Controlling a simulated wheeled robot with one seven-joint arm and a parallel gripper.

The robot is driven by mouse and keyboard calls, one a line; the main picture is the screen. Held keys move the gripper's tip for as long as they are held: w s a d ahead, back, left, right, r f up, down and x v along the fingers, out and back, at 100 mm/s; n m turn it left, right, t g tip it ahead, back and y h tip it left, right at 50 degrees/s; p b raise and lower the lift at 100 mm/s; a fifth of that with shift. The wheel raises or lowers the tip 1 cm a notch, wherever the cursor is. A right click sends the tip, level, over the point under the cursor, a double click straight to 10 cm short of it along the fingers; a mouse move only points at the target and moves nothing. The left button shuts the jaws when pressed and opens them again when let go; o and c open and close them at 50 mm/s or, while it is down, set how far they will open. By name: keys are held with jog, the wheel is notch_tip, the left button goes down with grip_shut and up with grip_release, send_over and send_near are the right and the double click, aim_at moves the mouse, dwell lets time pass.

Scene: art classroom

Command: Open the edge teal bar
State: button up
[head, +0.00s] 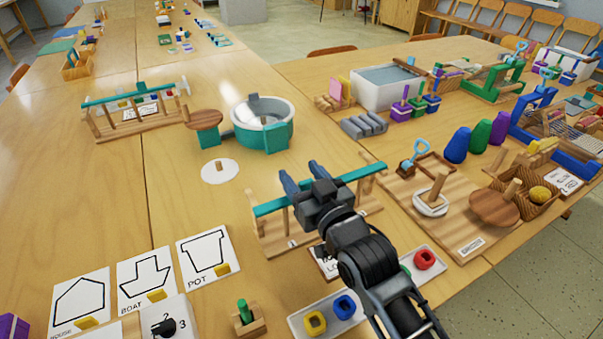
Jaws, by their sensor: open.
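A teal bar (347,177) runs along the top of a low wooden frame on a wooden base (279,240) near the middle of the head view. My gripper (303,177) is open, its two blue fingers apart and pointing away from me over the bar's left half. The gripper body hides part of the bar and the frame behind it. I cannot tell whether the fingers touch the bar. A second wooden frame (185,87) with a teal bar (128,93) stands further back on the left, apart from my gripper.
A white-and-teal round tub (281,134) stands behind the bar. A wooden board with a scoop (416,149) lies to the right. A tray with coloured rings (326,315) lies in front, partly under my arm. Picture cards (208,257) lie left. Bare tabletop lies at far left.

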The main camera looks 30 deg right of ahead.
jog(key=shift+w, duration=0.25)
grip_shut()
dwell(0.4)
